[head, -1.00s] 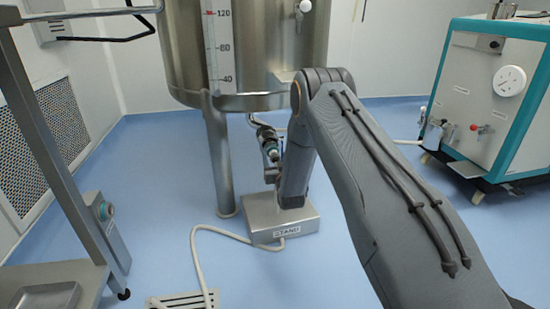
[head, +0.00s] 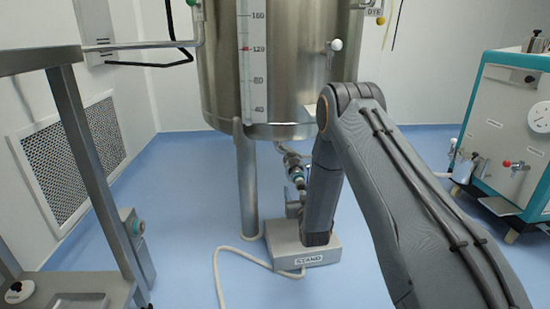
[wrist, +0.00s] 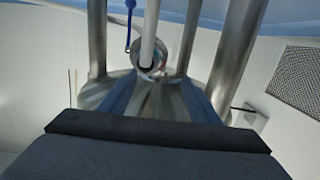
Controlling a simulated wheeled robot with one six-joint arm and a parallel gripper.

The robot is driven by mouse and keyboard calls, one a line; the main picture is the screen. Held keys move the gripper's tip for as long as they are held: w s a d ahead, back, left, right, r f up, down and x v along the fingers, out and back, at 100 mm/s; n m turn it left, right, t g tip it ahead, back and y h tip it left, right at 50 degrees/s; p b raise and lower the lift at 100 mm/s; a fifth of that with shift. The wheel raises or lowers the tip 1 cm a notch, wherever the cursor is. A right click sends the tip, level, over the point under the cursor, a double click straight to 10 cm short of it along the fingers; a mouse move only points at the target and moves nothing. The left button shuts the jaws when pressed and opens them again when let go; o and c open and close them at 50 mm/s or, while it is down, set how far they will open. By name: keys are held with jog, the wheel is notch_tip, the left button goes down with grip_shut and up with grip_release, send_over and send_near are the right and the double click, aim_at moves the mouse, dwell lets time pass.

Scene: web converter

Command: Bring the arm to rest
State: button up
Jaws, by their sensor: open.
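My arm (head: 425,205) reaches forward from the lower right in the head view. It bends at an elbow, and its far part (head: 322,195) hangs down in front of the steel tank, over the grey stand (head: 285,247). My gripper is not clearly seen in the head view. In the wrist view my gripper (wrist: 160,82) is open, with its two dark fingers apart and nothing held between them. Beyond the fingers are the tank's cone-shaped underside (wrist: 95,96) and its legs, with the picture upside down.
The steel tank (head: 290,65) stands close beyond my arm, with a valve (head: 294,168) below it. A steel frame (head: 90,165) stands at the left and a teal-edged white cabinet (head: 510,135) at the right. A pale hose (head: 216,280) lies on the blue floor.

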jog(key=s+a+r+n+g+y, duration=0.2)
jog(key=s+a+r+g, duration=0.35)
jog(key=a+r, duration=0.65)
jog(key=s+a+r+n+g+p, duration=0.1)
jog(key=s+a+r+g, duration=0.1)
jog(key=s+a, duration=0.4)
jog(key=s+a+r+g, duration=0.2)
jog(key=s+a, duration=0.1)
jog(key=s, duration=0.6)
jog(key=s+d+r+n+g, duration=0.1)
jog(key=s+r+g, duration=0.2)
jog(key=s, duration=1)
jog(key=s+d+r+n+g+p, duration=0.1)
jog(key=s+r+g, duration=0.1)
jog(key=s, duration=1)
jog(key=s+d+r+n+g, duration=0.1)
jog(key=s+r+g, duration=0.2)
jog(key=s, duration=1)
jog(key=d+r+m+h+p, duration=0.1)
jog(key=d+r+m+p, duration=0.1)
jog(key=d+r+p, duration=0.4)
jog(key=d+r+m+p, duration=0.2)
jog(key=d+r+p, duration=0.5)
jog(key=r+p, duration=0.6)
jog(key=d+r+m+h+p, duration=0.1)
jog(key=d+r+p, duration=0.6)
jog(key=p, duration=1.2)
jog(key=shift+d+r+m+h, duration=0.25)
jog(key=shift+r+m, duration=0.35)
jog(key=shift+r, duration=0.8)
